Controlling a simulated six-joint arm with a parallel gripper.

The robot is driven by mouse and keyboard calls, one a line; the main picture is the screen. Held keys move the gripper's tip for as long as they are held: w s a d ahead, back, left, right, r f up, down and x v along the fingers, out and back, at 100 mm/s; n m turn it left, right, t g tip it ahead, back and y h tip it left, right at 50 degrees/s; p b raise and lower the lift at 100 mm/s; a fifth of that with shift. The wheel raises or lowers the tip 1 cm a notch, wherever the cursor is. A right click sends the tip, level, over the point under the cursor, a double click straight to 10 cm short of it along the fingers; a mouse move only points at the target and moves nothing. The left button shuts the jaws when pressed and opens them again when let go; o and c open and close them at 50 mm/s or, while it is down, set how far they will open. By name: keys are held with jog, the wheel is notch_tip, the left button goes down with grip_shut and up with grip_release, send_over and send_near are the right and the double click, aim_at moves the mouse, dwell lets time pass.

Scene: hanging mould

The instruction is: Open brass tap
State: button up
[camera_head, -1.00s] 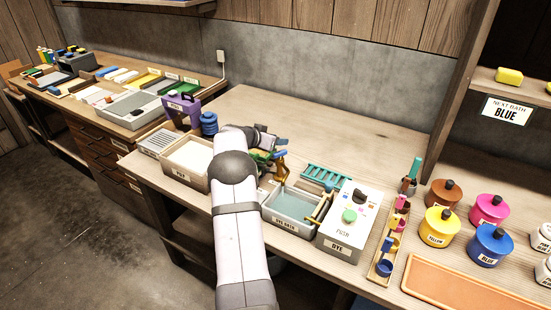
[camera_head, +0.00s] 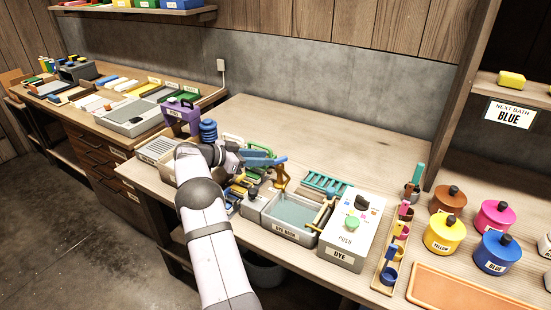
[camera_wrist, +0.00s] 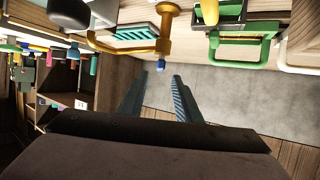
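A brass tap (camera_head: 281,178) stands upright at the back left of the grey dye bath (camera_head: 268,230). In the wrist view the brass tap (camera_wrist: 164,32) appears upside down, with a long arm to the left and a small blue tip. My gripper (camera_head: 276,159) is beside the tap's upper part in the head view. In the wrist view my gripper (camera_wrist: 161,78) has its two blue-grey fingers apart with nothing between them. Their tips are near the blue tip; I cannot tell whether they touch it.
A second brass fitting (camera_head: 322,214) is at the bath's right side, beside the white dye box (camera_head: 350,235). A teal rack (camera_head: 325,183) lies behind the bath. Green frames (camera_wrist: 240,45) are close to the tap in the wrist view. The bench behind is clear.

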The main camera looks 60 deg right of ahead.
aim_at(279, 158)
jog(key=shift+p+x, duration=0.9)
jog(key=shift+x, duration=2)
grip_shut()
